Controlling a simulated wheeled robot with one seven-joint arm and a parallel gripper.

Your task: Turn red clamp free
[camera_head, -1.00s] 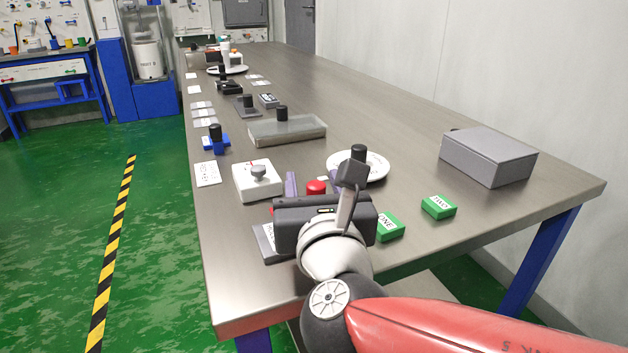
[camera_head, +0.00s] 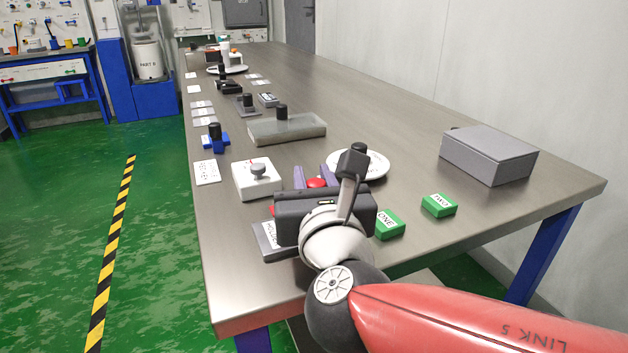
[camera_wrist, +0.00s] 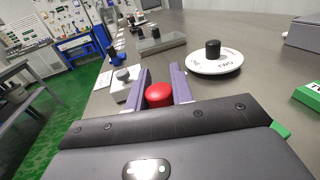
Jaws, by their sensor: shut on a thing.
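The red clamp shows as a round red knob (camera_head: 316,183) just beyond my gripper body in the head view. In the wrist view the red knob (camera_wrist: 159,95) sits between the two purple fingers of my gripper (camera_wrist: 161,72). The fingers stand on either side of it, and my gripper (camera_head: 315,174) is shut on it. My gripper body hides what lies under the knob. A grey labelled plate (camera_head: 267,241) sticks out at the left of my gripper.
A white box with a grey knob (camera_head: 257,179) stands close on the left. A white round plate with a black knob (camera_head: 372,167) is just beyond. Green blocks ONE (camera_head: 389,224) and TWO (camera_head: 439,205) lie right. A grey box (camera_head: 488,155) stands farther right.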

